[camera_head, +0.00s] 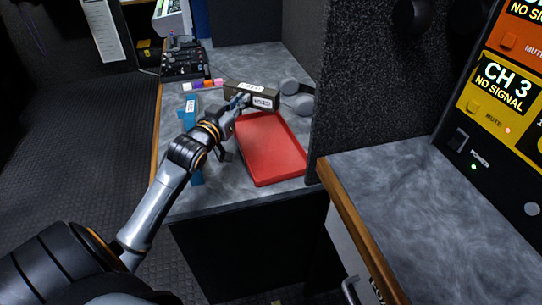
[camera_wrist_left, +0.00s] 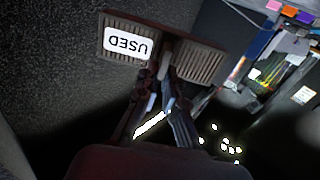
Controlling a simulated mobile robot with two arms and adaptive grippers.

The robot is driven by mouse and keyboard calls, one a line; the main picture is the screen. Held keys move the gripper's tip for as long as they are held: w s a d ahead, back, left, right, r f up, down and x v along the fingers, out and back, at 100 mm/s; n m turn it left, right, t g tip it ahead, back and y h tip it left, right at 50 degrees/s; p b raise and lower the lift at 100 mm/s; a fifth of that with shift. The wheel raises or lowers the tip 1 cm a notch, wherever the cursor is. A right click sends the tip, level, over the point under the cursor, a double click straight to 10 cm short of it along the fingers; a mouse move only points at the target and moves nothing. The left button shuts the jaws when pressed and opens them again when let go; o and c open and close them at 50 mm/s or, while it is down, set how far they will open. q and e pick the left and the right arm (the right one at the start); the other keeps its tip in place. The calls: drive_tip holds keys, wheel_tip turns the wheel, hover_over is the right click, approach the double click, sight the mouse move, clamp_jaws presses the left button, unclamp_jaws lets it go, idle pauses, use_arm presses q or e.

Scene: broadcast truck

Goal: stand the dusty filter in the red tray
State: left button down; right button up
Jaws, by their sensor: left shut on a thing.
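The dusty filter is a brownish pleated block with a white "USED" label; in the head view (camera_head: 268,94) it is at the far end of the red tray. My left gripper (camera_head: 240,100) is shut on it from its near-left side. In the left wrist view the filter (camera_wrist_left: 190,63) sits across both fingertips (camera_wrist_left: 163,72), with its label upside down. The red tray (camera_head: 272,150) lies on the grey counter, empty as far as I see. I cannot tell the gap between filter and tray. My right gripper is not in view.
Grey headphones (camera_head: 297,94) lie right of the filter, near a dark partition (camera_head: 345,75). A blue object (camera_head: 190,108) is partly hidden behind my left arm. Small coloured blocks (camera_head: 203,84) and a control panel (camera_head: 185,62) stand farther back.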

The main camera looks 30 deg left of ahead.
use_arm(q)
drive_tip(key=s+d+f, duration=0.3)
drive_tip(key=d+f, duration=0.1)
drive_tip(key=d, duration=0.4)
drive_tip(key=b, duration=0.2)
hover_over(272, 175)
drive_tip(key=a, duration=0.1)
wheel_tip(272, 175, down, 4)
drive_tip(key=shift+w+a+f, duration=0.1)
drive_tip(key=shift+a, duration=0.05)
drive_tip(key=shift+d+f, duration=0.45)
drive_tip(key=f, duration=0.1)
drive_tip(key=f+b, duration=0.1)
drive_tip(key=shift+s+d+f, duration=0.2)
drive_tip(key=shift+f, duration=0.7)
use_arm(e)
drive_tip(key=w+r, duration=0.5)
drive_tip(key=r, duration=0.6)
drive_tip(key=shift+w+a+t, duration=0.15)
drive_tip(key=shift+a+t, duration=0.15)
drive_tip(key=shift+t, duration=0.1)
use_arm(q)
drive_tip(key=c, duration=1.5)
unclamp_jaws()
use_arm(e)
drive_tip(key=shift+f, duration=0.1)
